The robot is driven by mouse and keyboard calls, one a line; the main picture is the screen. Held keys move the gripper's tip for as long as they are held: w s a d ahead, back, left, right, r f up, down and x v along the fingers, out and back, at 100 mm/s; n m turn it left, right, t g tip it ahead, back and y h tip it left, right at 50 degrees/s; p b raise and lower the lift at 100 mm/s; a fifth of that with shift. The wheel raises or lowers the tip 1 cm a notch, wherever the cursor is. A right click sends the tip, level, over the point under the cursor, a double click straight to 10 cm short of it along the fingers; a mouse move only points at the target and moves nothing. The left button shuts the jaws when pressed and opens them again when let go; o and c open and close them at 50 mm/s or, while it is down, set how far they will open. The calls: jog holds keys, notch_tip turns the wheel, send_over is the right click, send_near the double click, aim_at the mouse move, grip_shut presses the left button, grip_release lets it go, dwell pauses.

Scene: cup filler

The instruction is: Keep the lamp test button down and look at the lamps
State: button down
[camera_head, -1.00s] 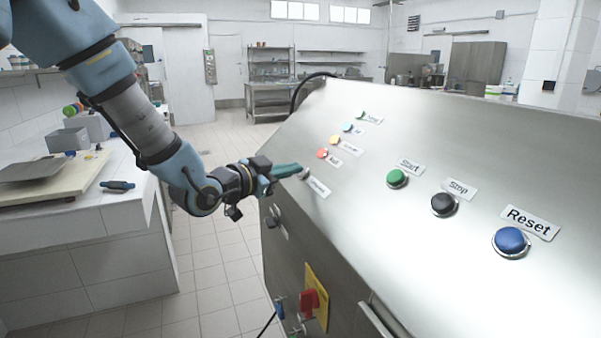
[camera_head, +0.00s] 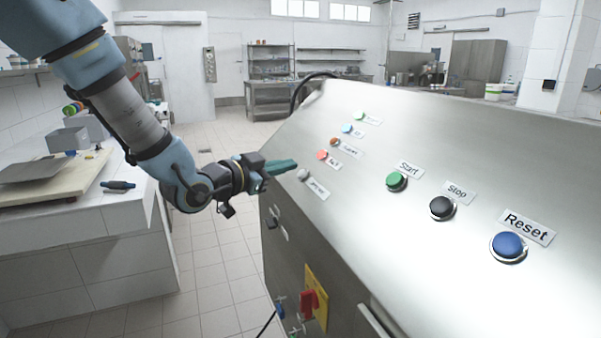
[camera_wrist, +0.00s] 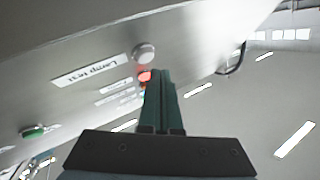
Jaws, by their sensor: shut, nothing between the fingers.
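The lamp test button (camera_head: 304,175), a pale round button, sits at the lower left of the steel panel, above a small label (camera_head: 318,189). In the wrist view the button (camera_wrist: 144,53) shows clear of my fingers, next to the upside-down "Lamp test" label (camera_wrist: 90,72). My gripper (camera_head: 296,163) is shut and empty, its green fingertips just off the panel and beside the button. Behind it run the lamps: red (camera_head: 322,155), a dull orange-brown one (camera_head: 335,141), light blue (camera_head: 347,129) and pale green (camera_head: 359,116). The red lamp (camera_wrist: 145,76) looks bright in the wrist view.
Green Start (camera_head: 396,181), black Stop (camera_head: 442,208) and blue Reset (camera_head: 508,246) buttons stand out from the panel to the right. A red rotary switch (camera_head: 313,303) is on the cabinet front below. A white counter (camera_head: 95,225) stands at left, with open floor between.

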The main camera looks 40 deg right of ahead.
jog(key=a+r+p, duration=0.1)
jog(key=w+a+r+p, duration=0.1)
jog(key=a+r, duration=0.1)
jog(key=shift+w+r+p, duration=0.1)
jog(key=shift+r+p, duration=0.15)
jog(key=shift+p, duration=0.05)
dwell(0.5)
